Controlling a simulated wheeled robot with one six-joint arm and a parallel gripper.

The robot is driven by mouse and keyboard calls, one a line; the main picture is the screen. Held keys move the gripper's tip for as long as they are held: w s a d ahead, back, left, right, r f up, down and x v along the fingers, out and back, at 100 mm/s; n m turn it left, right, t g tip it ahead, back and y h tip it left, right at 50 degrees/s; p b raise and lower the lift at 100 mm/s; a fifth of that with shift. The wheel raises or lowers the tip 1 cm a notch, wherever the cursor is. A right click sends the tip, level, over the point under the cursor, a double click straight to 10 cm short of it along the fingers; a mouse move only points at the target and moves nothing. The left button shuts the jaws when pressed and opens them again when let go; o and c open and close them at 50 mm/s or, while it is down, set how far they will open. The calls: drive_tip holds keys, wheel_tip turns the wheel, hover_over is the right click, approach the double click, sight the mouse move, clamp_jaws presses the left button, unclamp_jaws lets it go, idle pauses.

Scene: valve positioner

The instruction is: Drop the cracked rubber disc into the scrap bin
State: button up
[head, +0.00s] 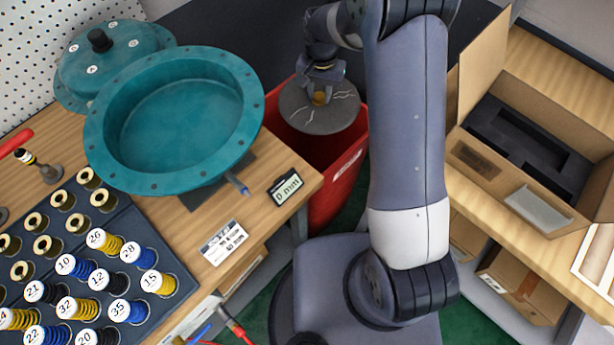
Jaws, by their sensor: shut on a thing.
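The cracked rubber disc (308,117) is dark grey with pale crack lines and a small brass-coloured hub on top. My gripper (320,90) is shut on it at that hub. The disc hangs over the scrap bin (337,190), a red bin with a white label standing on the floor between the two benches. The disc hides much of the bin's opening, and my arm covers its right side. I cannot tell how high the disc is above the rim.
A teal round housing (184,122) and its lid (108,57) sit on the left bench, near a spring tray (85,268) and a small display (285,187). An open cardboard box (532,130) stands on the right bench.

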sight(319, 106)
drive_tip(key=shift+f+b, duration=1.75)
drive_tip(key=shift+f, duration=1.05)
drive_tip(key=o, duration=1.2)
wheel_tip(319, 106, up, 11)
drive_tip(key=shift+f+p, duration=0.1)
drive_tip(key=shift+p, duration=0.25)
